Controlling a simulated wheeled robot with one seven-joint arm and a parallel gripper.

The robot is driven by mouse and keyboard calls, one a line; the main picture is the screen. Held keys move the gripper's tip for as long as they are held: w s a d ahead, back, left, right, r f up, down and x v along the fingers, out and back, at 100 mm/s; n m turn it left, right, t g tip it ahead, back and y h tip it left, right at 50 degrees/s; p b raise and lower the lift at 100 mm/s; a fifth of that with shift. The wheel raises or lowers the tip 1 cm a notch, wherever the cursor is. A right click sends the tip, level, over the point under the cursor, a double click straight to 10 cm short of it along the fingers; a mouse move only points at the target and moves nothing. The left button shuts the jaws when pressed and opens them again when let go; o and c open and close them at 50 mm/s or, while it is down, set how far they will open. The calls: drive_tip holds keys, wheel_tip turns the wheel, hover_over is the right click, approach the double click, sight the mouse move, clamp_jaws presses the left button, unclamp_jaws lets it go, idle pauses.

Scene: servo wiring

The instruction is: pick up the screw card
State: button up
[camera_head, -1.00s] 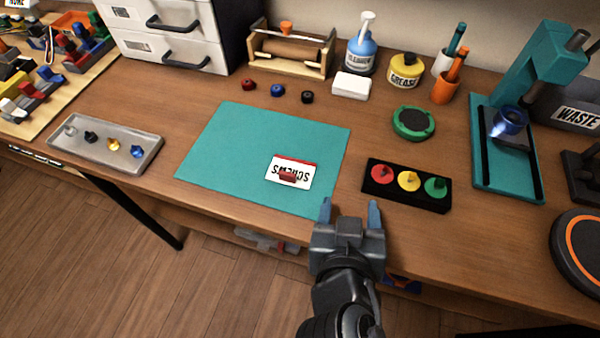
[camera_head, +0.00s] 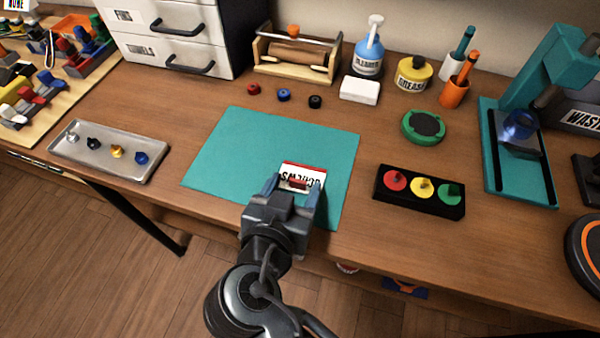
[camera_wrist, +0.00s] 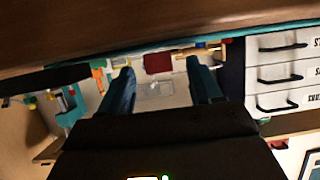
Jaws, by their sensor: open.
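The screw card (camera_head: 305,171), white with a red edge and black "SCREWS" lettering, lies on the teal mat (camera_head: 235,150) near its front right part in the head view. A small red grip sits on the card. My gripper (camera_head: 295,186) is open, with its blue fingertips on either side of the card's near part; I cannot tell whether they touch it. In the wrist view the two fingers of my gripper (camera_wrist: 160,70) stand apart. A dark red patch shows between them there, but I cannot tell for sure what it is.
A black block with red, yellow and green knobs (camera_head: 418,192) is right of the mat. A grey tray (camera_head: 75,158) with several small pieces is to the left. Small knobs (camera_head: 284,95) and a white box (camera_head: 360,89) stand behind. The mat's left part is clear.

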drive_tip(key=shift+w+d+f, duration=0.15)
drive_tip(key=shift+w+f, duration=0.05)
drive_tip(key=shift+w, duration=0.2)
drive_tip(key=c, duration=1.1)
